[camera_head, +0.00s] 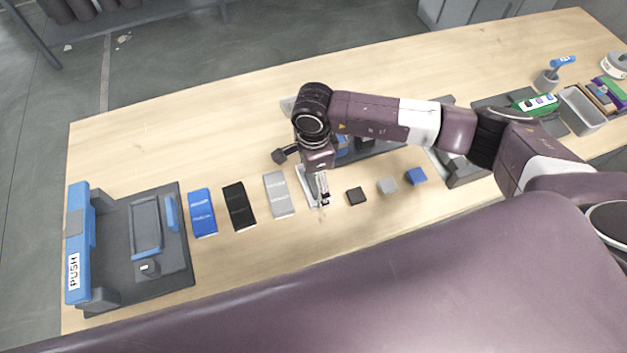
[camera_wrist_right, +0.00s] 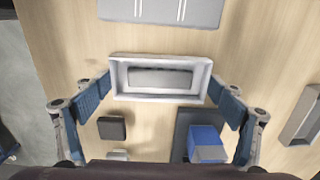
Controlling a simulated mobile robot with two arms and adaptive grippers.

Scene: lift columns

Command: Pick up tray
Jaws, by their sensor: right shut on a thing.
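The tray (camera_wrist_right: 160,98) is a small, pale, open rectangular box with a grey piece inside, seen in the right wrist view. My right gripper (camera_wrist_right: 160,86) is shut on the tray, with a blue finger pad against each short end. In the head view the right gripper (camera_head: 321,196) points down at the middle of the table, and only a pale edge of the tray (camera_head: 309,188) shows beside it. I cannot tell whether the tray touches the table. My left gripper is not in view.
Blue (camera_head: 202,212), black (camera_head: 239,205) and grey (camera_head: 278,194) flat parts lie to the left, beyond them a fixture marked PUSH (camera_head: 75,270). Small black (camera_head: 356,196), grey (camera_head: 387,185) and blue (camera_head: 416,176) blocks lie to the right. The table's far left is clear (camera_head: 170,120).

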